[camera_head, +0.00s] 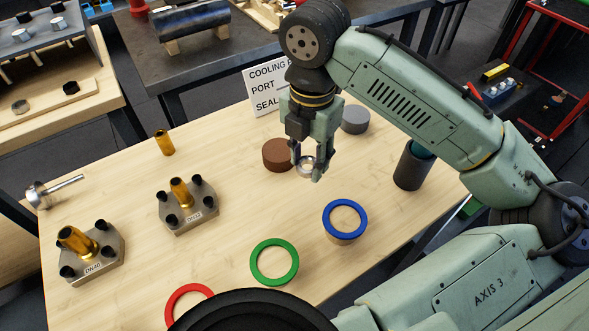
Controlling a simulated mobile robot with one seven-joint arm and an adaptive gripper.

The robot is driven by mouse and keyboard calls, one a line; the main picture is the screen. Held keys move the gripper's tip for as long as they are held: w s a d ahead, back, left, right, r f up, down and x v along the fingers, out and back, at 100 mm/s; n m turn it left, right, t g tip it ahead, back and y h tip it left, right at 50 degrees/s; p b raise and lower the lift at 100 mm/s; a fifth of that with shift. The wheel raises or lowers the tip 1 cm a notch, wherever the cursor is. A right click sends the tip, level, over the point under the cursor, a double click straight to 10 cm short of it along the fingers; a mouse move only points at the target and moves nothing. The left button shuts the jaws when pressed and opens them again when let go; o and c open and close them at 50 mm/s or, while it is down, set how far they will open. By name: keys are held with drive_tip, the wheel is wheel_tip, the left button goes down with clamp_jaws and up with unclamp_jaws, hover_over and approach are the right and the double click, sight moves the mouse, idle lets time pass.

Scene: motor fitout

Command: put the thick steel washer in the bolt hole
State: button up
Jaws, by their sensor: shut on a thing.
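The thick steel washer (306,167) is a shiny silver ring held between the fingertips of my gripper (308,171). My gripper points down near the middle of the table and is shut on the washer, just right of a brown round block (276,155). I cannot tell whether the washer touches the table. Two grey flange blocks, labelled DN32 (205,214) and DN40 (105,263), stand at the left, each with a brass stub and black bolts. I cannot make out an open bolt hole on either.
A red ring (180,297), a green ring (263,279) and a blue ring (332,231) are at the front. A loose brass piece (164,143), a grey round block (355,119), a dark cylinder (412,167) and a sign (262,93) also stand here.

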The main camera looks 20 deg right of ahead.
sight(306, 187)
drive_tip(key=shift+f, duration=2.85)
drive_tip(key=shift+f, duration=0.2)
drive_tip(key=o, duration=1.2)
